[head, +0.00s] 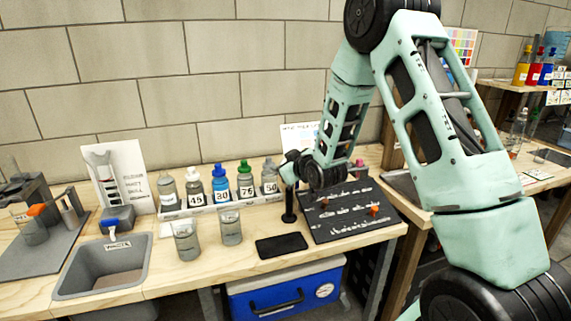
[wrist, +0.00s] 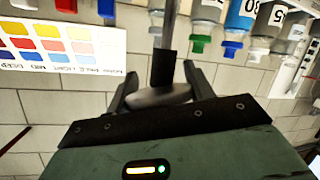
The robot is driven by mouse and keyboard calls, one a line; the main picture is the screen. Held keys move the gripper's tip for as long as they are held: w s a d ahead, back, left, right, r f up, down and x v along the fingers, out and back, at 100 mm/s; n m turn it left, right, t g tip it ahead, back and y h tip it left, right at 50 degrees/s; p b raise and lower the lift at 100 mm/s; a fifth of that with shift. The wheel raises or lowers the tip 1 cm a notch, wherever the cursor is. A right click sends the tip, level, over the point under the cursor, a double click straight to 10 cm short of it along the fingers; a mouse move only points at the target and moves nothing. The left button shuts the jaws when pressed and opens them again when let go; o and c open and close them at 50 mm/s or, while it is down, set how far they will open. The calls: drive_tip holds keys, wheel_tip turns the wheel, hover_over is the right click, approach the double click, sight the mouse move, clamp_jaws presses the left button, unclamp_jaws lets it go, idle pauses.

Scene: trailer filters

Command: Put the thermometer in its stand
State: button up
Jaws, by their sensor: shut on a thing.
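In the wrist view, my gripper (wrist: 162,88) is shut on the thermometer, whose rounded grey head (wrist: 158,97) sits between the fingers. A dark collar and a thin grey stem run from it toward the picture's top; this view looks upside down. In the head view the thermometer (head: 287,174) is small and partly hidden by my gripper. A slim black upright stand (head: 289,207) is on the bench directly below it. I cannot tell whether the thermometer touches the stand.
Several capped bottles stand in the rack (head: 222,206) behind. Two glass beakers (head: 187,241) (head: 231,227) are to the left. A black pad (head: 281,245) lies in front, and a dark sloped board (head: 345,212) is close on the right. A grey sink (head: 103,268) is further left.

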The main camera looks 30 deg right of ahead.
drive_tip(key=shift+f+b, duration=0.4)
drive_tip(key=shift+f, duration=0.15)
drive_tip(key=o, duration=1.1)
drive_tip(key=shift+o, duration=0.2)
drive_tip(key=shift+s+r, duration=0.1)
